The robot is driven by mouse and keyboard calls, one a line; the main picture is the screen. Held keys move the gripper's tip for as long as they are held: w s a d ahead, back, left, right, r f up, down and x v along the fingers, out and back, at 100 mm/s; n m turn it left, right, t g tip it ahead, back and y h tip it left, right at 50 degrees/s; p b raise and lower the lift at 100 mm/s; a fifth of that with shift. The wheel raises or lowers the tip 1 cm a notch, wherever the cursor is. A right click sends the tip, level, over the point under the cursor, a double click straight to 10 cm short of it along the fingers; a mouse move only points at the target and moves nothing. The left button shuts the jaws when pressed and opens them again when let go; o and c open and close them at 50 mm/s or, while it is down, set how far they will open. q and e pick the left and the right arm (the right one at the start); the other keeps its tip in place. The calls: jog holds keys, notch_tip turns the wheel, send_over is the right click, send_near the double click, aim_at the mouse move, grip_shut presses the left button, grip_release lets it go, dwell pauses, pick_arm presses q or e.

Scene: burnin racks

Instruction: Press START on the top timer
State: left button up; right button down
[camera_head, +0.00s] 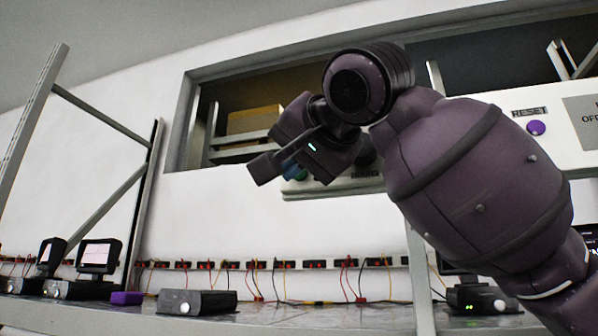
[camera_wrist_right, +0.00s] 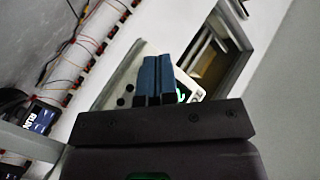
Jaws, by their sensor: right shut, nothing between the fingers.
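The top timer is a long white panel (camera_head: 560,150) mounted high on the wall. A purple button (camera_head: 536,128) under a RESET label shows at its right. A green button (camera_head: 301,175) shows at its left end, partly hidden by my right gripper (camera_head: 290,171). My arm covers the middle of the panel. In the right wrist view the blue fingers of my right gripper (camera_wrist_right: 157,80) are shut together and empty. A green button (camera_wrist_right: 183,92) on the white panel shows just beside the fingertips; I cannot tell whether they touch. My left gripper is not in view.
Below is a bench shelf with a black box (camera_head: 197,303), small monitors (camera_head: 98,257), a purple block (camera_head: 127,298) and another device (camera_head: 478,299). A socket rail with red and yellow cables (camera_head: 285,265) runs along the wall. A window-like opening (camera_head: 235,90) lies behind my gripper.

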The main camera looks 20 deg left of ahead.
jog(key=shift+w, duration=0.15)
jog(key=shift+w, duration=0.25)
jog(key=shift+w, duration=0.45)
dwell(1.0)
jog(key=shift+s, duration=0.2)
jog(key=shift+s+b, duration=0.35)
jog(key=shift+s, duration=0.35)
jog(key=s+b, duration=0.2)
jog(key=s, duration=0.3)
jog(key=shift+a, duration=0.1)
dwell(0.4)
